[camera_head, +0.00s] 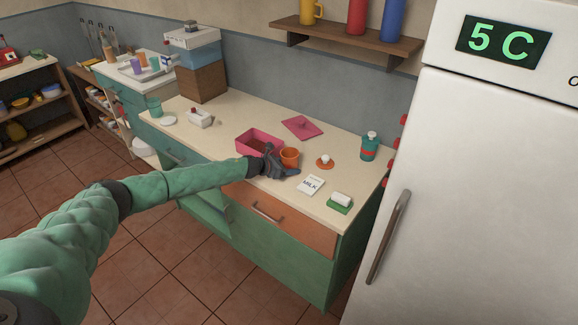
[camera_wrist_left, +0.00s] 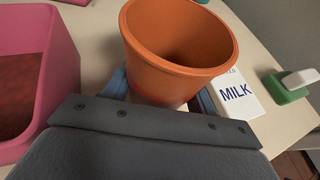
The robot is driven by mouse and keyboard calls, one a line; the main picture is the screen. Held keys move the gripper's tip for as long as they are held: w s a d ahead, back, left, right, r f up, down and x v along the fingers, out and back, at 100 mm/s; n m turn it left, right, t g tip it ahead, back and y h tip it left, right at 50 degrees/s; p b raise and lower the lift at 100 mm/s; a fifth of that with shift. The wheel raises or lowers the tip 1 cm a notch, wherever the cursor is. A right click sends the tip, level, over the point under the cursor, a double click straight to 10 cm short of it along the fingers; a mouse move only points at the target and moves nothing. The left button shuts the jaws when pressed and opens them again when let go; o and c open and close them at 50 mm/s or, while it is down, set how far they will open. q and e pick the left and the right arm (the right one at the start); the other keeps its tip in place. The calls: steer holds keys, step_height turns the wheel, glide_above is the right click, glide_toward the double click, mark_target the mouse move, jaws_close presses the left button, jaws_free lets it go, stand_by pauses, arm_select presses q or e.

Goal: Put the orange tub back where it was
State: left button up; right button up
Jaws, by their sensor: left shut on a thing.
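The orange tub (camera_head: 290,156) is an open, empty-looking round cup over the counter, just right of a pink bin. In the left wrist view the tub (camera_wrist_left: 178,45) stands upright between my fingers, its rim tilted slightly in the picture. My left gripper (camera_head: 280,164) is shut on the tub. Its fingertips are partly hidden behind the tub and the dark palm. Whether the tub's base touches the counter, I cannot tell. My right gripper is not in view.
The pink bin (camera_head: 259,142) stands close left of the tub, with its pink lid (camera_head: 302,127) behind.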

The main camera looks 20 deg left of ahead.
arm_select(q)
steer(key=shift+f, duration=0.15)
steer(key=shift+f, duration=0.15)
steer(key=o, duration=1.2)
steer(key=shift+o, duration=0.2)
